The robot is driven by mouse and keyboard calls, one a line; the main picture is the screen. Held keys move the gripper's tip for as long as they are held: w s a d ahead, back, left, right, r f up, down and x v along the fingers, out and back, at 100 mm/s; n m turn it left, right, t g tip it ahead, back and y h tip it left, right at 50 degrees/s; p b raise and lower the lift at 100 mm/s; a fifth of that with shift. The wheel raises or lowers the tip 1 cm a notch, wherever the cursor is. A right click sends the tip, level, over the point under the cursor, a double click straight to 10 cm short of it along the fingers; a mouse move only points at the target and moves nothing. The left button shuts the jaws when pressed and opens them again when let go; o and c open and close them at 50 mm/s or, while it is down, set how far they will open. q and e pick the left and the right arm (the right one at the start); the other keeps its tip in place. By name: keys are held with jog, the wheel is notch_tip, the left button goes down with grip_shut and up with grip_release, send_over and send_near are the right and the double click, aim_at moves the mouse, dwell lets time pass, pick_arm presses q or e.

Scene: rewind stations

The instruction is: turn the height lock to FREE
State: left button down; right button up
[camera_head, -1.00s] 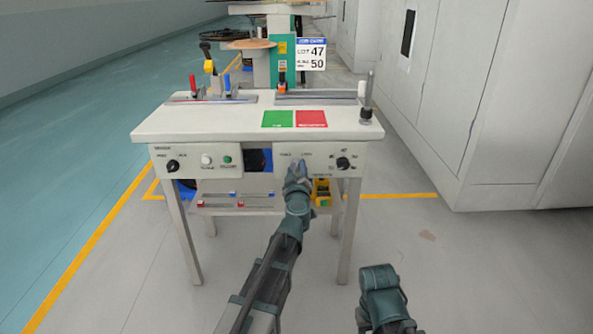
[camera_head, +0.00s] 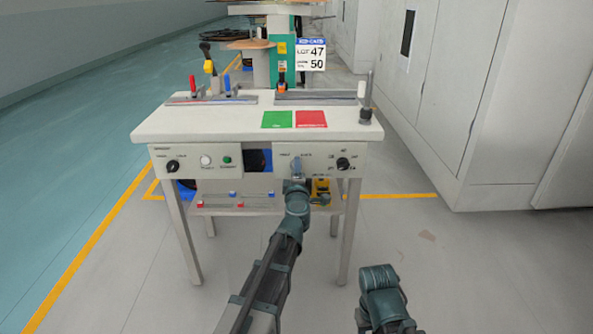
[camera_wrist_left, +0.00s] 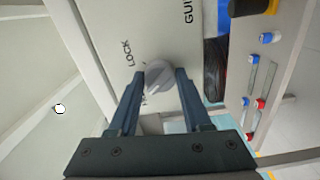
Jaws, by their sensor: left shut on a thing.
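The height lock is a grey knob (camera_head: 296,164) on the right front panel of the white table, under small FREE and LOCK labels. In the left wrist view the knob (camera_wrist_left: 158,76) sits between my fingers, with LOCK readable at its upper left. The label at its lower left is partly hidden by a finger. A pale ridge on the knob slants toward that lower label; its exact setting is hard to read. My left gripper (camera_head: 295,179) is shut on the knob, also in the wrist view (camera_wrist_left: 160,86). My right gripper is out of view.
A black rotary knob (camera_head: 343,163) is to the right on the same panel. The left panel has another black knob (camera_head: 172,166) and a green button (camera_head: 227,160). A yellow object (camera_head: 321,188) is below the panel. Grey cabinets (camera_head: 480,110) stand at the right.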

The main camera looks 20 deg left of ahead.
pick_arm(q)
jog(key=shift+n, duration=0.7)
jog(key=shift+c, duration=1.7)
grip_release()
